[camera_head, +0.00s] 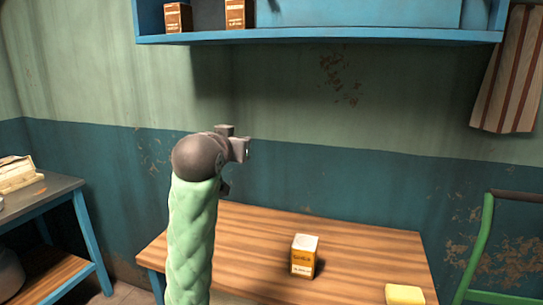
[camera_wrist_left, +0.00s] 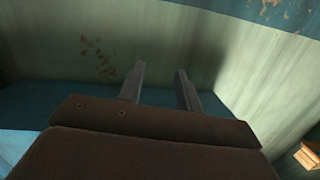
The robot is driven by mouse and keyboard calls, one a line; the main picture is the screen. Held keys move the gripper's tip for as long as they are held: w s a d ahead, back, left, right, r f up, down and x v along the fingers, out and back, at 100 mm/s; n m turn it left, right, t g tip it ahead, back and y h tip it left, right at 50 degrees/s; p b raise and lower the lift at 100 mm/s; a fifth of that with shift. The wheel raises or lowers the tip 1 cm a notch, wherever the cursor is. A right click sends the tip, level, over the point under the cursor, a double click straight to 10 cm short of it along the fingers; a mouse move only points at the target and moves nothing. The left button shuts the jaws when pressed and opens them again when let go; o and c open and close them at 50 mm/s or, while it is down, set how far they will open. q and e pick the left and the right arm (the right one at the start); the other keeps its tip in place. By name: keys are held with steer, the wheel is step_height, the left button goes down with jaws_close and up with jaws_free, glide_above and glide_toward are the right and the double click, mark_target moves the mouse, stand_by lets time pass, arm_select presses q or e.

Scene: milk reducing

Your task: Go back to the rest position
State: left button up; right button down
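My left gripper (camera_head: 238,150) is raised in front of the wall, above the left part of the wooden table, on a green padded arm. In the left wrist view its two fingers (camera_wrist_left: 160,71) are apart with nothing between them. Only the wall shows behind them. My right gripper is in neither view. A small orange and white carton (camera_head: 304,256) stands upright on the table (camera_head: 258,232), to the right of my left arm and apart from it.
A blue shelf (camera_head: 320,35) on the wall holds cartons (camera_head: 178,18). A yellow block (camera_head: 404,294) lies at the table's front right. A side table (camera_head: 45,192) is at left, and a green chair (camera_head: 480,240) at right. A striped cloth (camera_head: 508,75) hangs at upper right.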

arm_select(q)
steer(key=s+a+f+g, duration=0.15)
steer(key=s+f, duration=0.35)
steer(key=f, duration=0.7)
steer(key=s+a+f+g+y, duration=0.1)
steer(key=s+f+g, duration=0.25)
steer(key=f, duration=0.85)
steer(key=s+a+f+g, duration=0.1)
steer(key=s+f, duration=0.5)
steer(key=f, duration=0.5)
steer(key=s+a+f+n+g, duration=0.1)
steer(key=s+f+g, duration=0.6)
steer(key=s+f, duration=1.9)
steer(key=s, duration=0.3)
steer(key=shift+s+a+f+g+y, duration=0.3)
steer(key=shift+s+a+g, duration=0.1)
